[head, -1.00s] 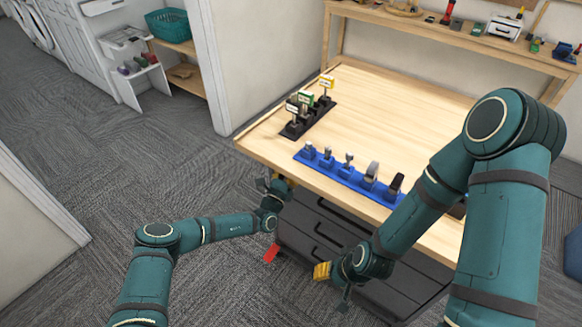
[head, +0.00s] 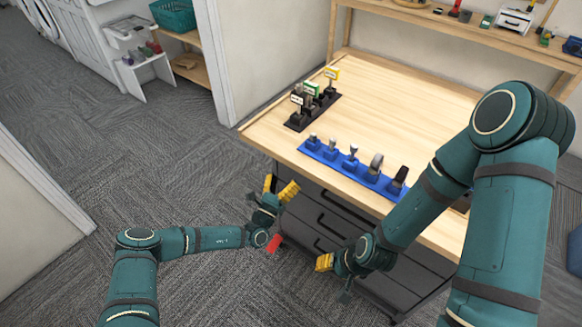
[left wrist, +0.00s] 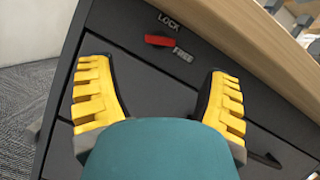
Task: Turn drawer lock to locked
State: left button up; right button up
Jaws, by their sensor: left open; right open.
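The drawer lock is a red lever (left wrist: 160,40) on the dark drawer front in the left wrist view. The word LOCK (left wrist: 168,20) is printed above it and FREE (left wrist: 183,55) just past its right end, so the lever's right end lies nearer FREE. My left gripper (head: 282,188) is open before the drawer's left end. Its yellow fingers (left wrist: 160,95) stand wide apart in the left wrist view, with the lever beyond and between them, not touched. My right gripper (head: 325,262) is open and empty lower down, in front of the drawers. The head view does not show the lever clearly.
The wooden bench top (head: 400,110) overhangs the dark drawers (head: 330,215). A blue rack (head: 345,170) and a black rack (head: 312,112) of tools stand near its edges. A drawer handle (left wrist: 265,158) shows at lower right. Carpet to the left is clear.

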pick_arm(q)
jog(key=v, duration=0.3)
jog(key=shift+s+a+f, duration=0.1)
jog(key=shift+s, duration=0.2)
notch_tip(320, 180, up, 4)
jog(key=s+a+m+g, duration=0.1)
jog(key=a+m+g, duration=0.15)
jog(key=g, duration=0.25)
jog(key=b+x, duration=0.2)
jog(key=x, duration=1.1)
jog(key=shift+h, duration=0.3)
jog(key=shift+w+d, duration=0.1)
jog(key=shift+d, duration=0.05)
